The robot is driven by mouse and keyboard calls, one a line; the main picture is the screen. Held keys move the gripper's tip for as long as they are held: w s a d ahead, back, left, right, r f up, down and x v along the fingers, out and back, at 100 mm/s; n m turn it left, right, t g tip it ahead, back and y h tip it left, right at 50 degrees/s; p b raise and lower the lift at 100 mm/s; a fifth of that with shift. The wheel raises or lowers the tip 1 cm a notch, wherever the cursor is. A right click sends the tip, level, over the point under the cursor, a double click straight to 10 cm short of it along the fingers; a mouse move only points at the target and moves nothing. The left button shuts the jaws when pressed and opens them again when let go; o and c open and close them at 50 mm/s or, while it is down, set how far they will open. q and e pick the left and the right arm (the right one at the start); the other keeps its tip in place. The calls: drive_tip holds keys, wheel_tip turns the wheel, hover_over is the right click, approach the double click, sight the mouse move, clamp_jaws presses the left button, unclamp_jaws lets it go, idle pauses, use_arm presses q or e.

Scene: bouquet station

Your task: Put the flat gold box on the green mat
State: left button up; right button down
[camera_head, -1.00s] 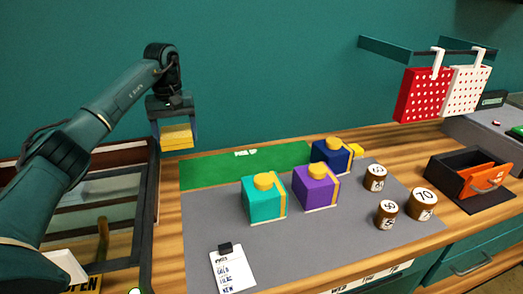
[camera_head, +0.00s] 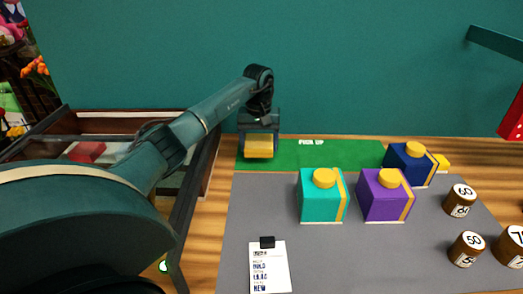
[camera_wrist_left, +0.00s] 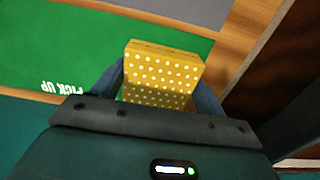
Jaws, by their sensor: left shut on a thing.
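The flat gold box (camera_head: 259,147) is between the fingers of my left gripper (camera_head: 259,140), which is shut on it. In the left wrist view the box (camera_wrist_left: 162,72) shows white dots and fills the space between the fingers. The green mat (camera_head: 335,154), marked PICK UP, lies along the wall behind the grey mat. The box is over the mat's left end; I cannot tell whether it touches the mat. The green mat also shows in the left wrist view (camera_wrist_left: 60,55). My right gripper is not in view.
Teal (camera_head: 320,196), purple (camera_head: 385,196) and navy (camera_head: 408,163) boxes with gold tops stand to the right. Several round weights, one of them (camera_head: 459,200) near the purple box, stand farther right. A clipboard (camera_head: 268,270) lies on the grey mat (camera_head: 240,220).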

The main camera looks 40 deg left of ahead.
sight(259, 143)
use_arm(q)
drive_tip(key=shift+f, duration=1.55)
drive_tip(key=shift+f, duration=0.1)
drive_tip(key=shift+f, duration=0.15)
drive_tip(key=o, duration=1)
drive_tip(key=shift+o, duration=0.2)
wheel_tip(259, 143, up, 12)
drive_tip(key=shift+r+b, duration=0.25)
drive_tip(key=shift+b, duration=0.05)
